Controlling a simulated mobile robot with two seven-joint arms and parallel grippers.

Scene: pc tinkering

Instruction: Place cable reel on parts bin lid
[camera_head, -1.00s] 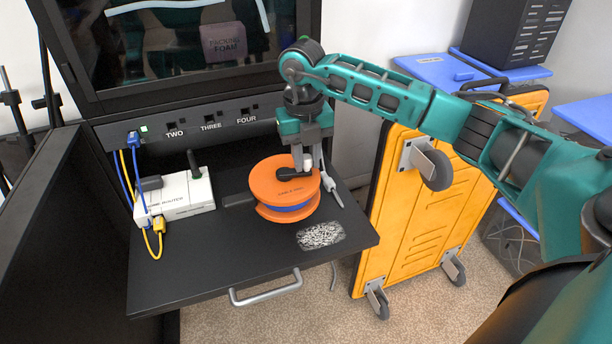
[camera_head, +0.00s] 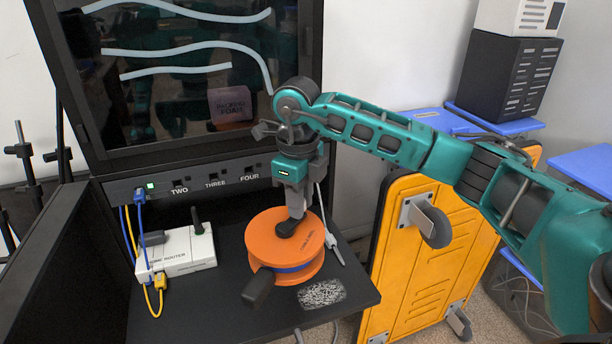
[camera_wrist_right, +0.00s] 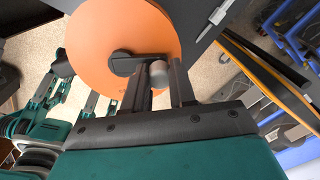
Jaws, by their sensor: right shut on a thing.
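The cable reel (camera_head: 284,240) is an orange flanged spool with a blue band around its middle. It is over the black shelf in the head view; I cannot tell whether it touches the shelf. A black block sticks out at its front left. My right gripper (camera_head: 291,218) points down at its top and is shut on the dark crank handle. In the right wrist view, the grey knob (camera_wrist_right: 157,73) sits between the fingers (camera_wrist_right: 158,88), with the orange flange (camera_wrist_right: 105,40) behind. I cannot pick out the parts bin lid. My left gripper is not in view.
The black shelf (camera_head: 185,320) holds a white router (camera_head: 178,252) with blue and yellow cables at left. A grey-white speckled patch (camera_head: 321,294) lies front right of the reel. A yellow wheeled case (camera_head: 415,270) stands right of the shelf. Blue surfaces (camera_head: 585,170) are farther right.

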